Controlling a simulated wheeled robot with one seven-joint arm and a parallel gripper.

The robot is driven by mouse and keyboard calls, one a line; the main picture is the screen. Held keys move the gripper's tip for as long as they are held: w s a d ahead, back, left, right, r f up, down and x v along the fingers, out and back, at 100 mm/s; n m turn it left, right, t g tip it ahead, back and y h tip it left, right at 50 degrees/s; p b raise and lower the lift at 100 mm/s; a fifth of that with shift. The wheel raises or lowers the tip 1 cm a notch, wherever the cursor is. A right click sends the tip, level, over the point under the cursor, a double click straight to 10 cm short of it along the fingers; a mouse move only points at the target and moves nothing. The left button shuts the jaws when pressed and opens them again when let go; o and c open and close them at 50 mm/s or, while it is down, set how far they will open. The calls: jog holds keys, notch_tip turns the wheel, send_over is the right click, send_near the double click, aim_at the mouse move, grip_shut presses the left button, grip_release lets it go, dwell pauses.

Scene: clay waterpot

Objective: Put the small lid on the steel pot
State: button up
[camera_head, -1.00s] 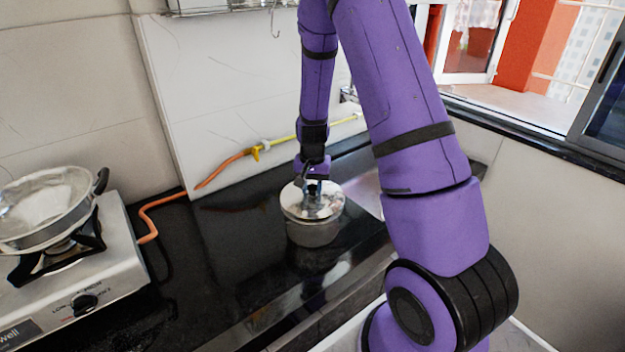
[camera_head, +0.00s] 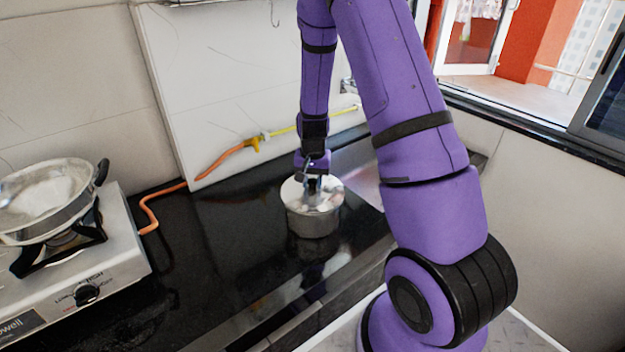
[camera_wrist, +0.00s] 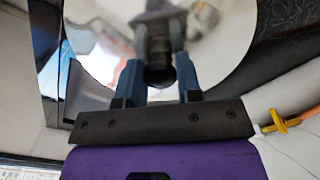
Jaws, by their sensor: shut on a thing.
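The small steel lid (camera_head: 296,191) is a shiny round disc lying level at the top of the steel pot (camera_head: 312,224), which stands upright on the black counter. I see no clear gap between lid and pot, but cannot tell whether the lid's full weight rests on the rim. My gripper (camera_head: 313,184) points down over the middle of the lid, shut on its knob. In the wrist view, the lid (camera_wrist: 215,65) fills the top behind my gripper (camera_wrist: 158,60), and the dark knob (camera_wrist: 159,76) is between the two fingers. The pot is hidden there by the lid.
A gas stove (camera_head: 125,262) with a metal pan (camera_head: 42,235) stands at the left. An orange hose (camera_head: 160,196) runs along the wall behind the counter. A sink (camera_head: 368,190) is right of the pot. The black counter (camera_head: 215,250) between stove and pot is clear.

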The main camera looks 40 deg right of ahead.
jog(key=shift+f, duration=0.45)
dwell(0.4)
jog(key=shift+s+f, duration=0.1)
grip_shut()
jog(key=o, duration=1)
grip_release()
jog(key=shift+o, duration=0.2)
notch_tip(320, 180, up, 11)
jog(key=shift+f, duration=0.1)
